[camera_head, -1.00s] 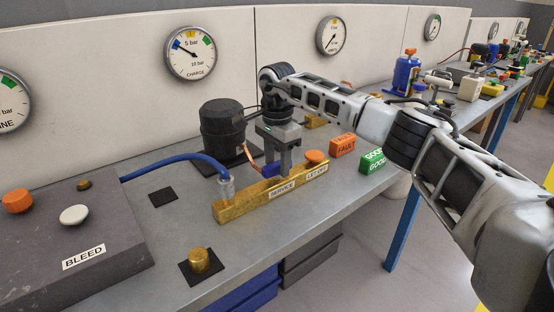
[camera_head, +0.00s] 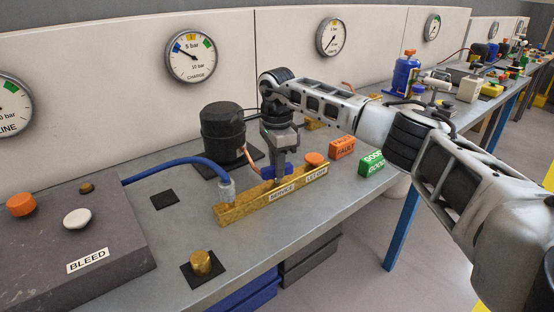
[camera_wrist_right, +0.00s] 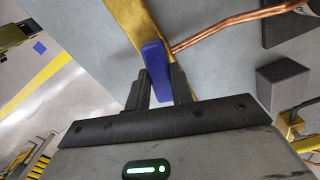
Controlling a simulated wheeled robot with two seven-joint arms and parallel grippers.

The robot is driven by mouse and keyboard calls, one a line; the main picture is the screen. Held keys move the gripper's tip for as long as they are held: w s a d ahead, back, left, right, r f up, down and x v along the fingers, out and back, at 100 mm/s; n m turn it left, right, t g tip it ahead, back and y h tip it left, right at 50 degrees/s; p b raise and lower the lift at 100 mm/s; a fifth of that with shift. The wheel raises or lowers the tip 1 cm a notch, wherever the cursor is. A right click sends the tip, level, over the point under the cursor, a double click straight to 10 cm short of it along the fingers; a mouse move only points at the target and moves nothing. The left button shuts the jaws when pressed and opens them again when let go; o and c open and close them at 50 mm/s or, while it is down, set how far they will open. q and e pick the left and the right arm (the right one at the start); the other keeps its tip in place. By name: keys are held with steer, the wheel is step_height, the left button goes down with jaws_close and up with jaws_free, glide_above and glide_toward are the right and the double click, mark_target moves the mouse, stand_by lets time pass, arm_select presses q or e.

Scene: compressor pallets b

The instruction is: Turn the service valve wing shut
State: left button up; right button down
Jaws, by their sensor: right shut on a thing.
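The service valve wing (camera_head: 270,172) is a small blue lever on the brass manifold bar (camera_head: 240,208), by the SERVICE label. My right gripper (camera_head: 281,172) points down over it and is shut on it. In the right wrist view the blue wing (camera_wrist_right: 154,58) stands between the two dark fingertips (camera_wrist_right: 160,88), its far end sticking out past them. There it lies roughly along the brass bar (camera_wrist_right: 126,16), at a slight angle. The fingers hide part of the wing and its stem. My left gripper is not in view.
An orange knob (camera_head: 314,159) sits on the bar by the LET-OFF label. A black compressor (camera_head: 223,130) stands behind, with a blue hose (camera_head: 178,165) and copper pipe (camera_head: 250,160). Orange FAULT (camera_head: 342,147) and green GOOD (camera_head: 372,162) blocks stand right. The CHARGE gauge (camera_head: 191,55) is above.

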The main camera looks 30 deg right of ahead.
steer(key=m+p, duration=0.1)
steer(key=m, duration=0.2)
steer(key=shift+r, duration=0.15)
steer(key=shift+m+p, duration=0.4)
steer(key=shift+m, duration=0.4)
steer(key=m+p, duration=0.1)
steer(key=m, duration=0.3)
steer(key=shift+m, duration=0.3)
steer(key=m+p, duration=0.1)
steer(key=m, duration=0.1)
steer(key=shift+m, duration=0.3)
steer(key=shift+m+p, duration=0.45)
steer(key=shift+m, duration=0.45)
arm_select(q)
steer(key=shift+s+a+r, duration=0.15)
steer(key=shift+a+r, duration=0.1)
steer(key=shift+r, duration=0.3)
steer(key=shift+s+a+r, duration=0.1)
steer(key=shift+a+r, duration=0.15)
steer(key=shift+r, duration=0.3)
arm_select(e)
steer(key=shift+m, duration=0.5)
steer(key=shift+w, duration=0.1)
